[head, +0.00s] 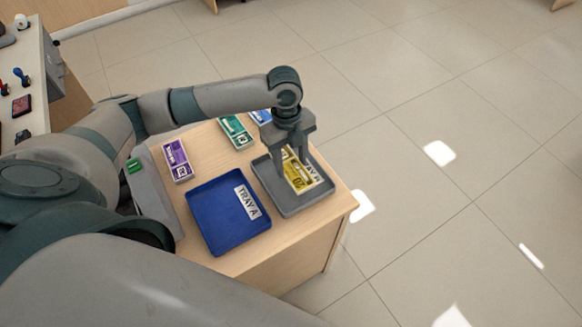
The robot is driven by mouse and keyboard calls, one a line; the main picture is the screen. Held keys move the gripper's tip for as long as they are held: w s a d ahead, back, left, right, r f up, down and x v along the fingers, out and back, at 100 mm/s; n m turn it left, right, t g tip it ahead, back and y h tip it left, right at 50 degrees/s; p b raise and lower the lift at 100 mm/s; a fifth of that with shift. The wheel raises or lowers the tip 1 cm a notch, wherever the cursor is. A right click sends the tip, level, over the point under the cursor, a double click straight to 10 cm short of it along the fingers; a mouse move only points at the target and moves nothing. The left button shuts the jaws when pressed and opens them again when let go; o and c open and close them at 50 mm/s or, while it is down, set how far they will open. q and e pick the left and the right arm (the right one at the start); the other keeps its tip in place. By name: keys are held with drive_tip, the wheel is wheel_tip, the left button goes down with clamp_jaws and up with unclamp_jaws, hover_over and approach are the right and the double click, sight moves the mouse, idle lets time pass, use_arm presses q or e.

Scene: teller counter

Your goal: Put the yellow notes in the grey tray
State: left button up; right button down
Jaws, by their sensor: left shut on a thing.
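The yellow notes (302,178) are a flat banded bundle over the grey tray (290,208). My left gripper (287,155) comes down from above and is shut on the yellow notes, partly covering them. The notes appear within the tray's outline; I cannot tell whether they touch its floor. The grey tray lies at the right end of the wooden counter, its label partly hidden behind the notes. My right gripper is not in view.
A blue tray (224,232) labelled TRAY A lies left of the grey tray. Purple notes (177,160), green notes (236,132) and a blue bundle (261,116) lie behind the trays. The counter's right edge is close to the grey tray.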

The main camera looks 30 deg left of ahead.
sight(291, 165)
use_arm(q)
drive_tip(key=shift+f, duration=0.25)
wheel_tip(291, 165, down, 3)
drive_tip(key=shift+r+p, duration=0.1)
drive_tip(key=shift+p, duration=0.45)
drive_tip(key=shift+f, duration=0.35)
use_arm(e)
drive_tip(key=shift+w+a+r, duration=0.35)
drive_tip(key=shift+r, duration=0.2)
use_arm(q)
drive_tip(key=shift+f, duration=0.15)
drive_tip(key=o, duration=1.1)
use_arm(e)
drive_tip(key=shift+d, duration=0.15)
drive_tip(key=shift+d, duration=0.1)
